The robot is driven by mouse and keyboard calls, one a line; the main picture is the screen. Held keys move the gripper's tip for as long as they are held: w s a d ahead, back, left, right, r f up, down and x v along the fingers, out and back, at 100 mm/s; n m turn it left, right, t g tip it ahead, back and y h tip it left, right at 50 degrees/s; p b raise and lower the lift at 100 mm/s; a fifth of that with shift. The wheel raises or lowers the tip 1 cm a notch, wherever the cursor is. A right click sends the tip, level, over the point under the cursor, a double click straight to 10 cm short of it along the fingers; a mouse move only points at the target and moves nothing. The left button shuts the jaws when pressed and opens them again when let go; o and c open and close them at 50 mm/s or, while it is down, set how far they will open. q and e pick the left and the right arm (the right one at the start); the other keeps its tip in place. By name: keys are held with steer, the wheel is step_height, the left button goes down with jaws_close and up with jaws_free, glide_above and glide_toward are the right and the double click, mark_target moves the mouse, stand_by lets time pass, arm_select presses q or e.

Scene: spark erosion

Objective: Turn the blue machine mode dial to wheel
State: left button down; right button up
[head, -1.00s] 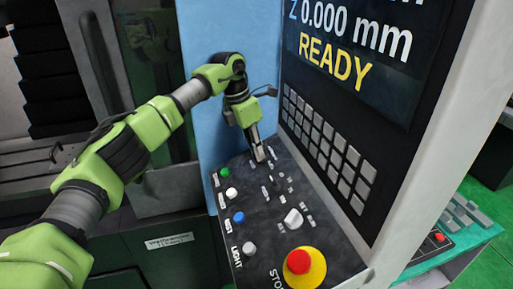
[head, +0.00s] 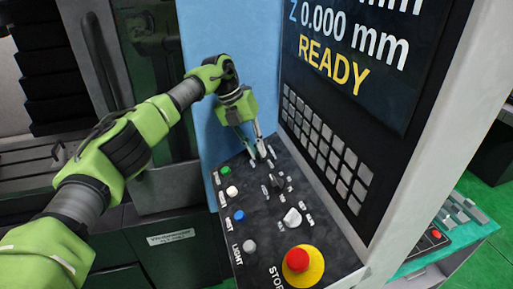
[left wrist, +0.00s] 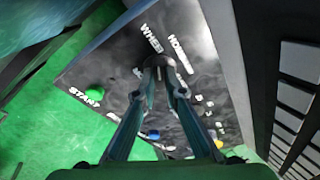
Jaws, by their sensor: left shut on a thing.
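My left gripper (head: 262,154) is at the far end of the sloping black control panel (head: 265,235), its fingers pointing down. In the left wrist view, the fingertips of my left gripper (left wrist: 160,80) are closed on a dark round dial (left wrist: 158,62), which I take to be the mode dial. In the head view the dial is mostly hidden. My right gripper is not in view.
A green START button (head: 226,170), white buttons, a blue button (head: 239,215), a white knob (head: 292,217) and a red STOP button (head: 296,260) on yellow share the panel. The keypad (head: 325,145) and READY screen rise close on the right. A blue wall stands behind.

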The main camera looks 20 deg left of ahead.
arm_select(q)
steer(key=shift+w+r+n, duration=0.1)
steer(key=shift+r+n, duration=0.1)
steer(key=shift+n, duration=0.5)
steer(key=c, duration=2.2)
jaws_free()
steer(key=shift+o, duration=0.6)
steer(key=shift+f, duration=0.1)
steer(key=v, duration=0.7)
steer(key=shift+a+r, duration=0.2)
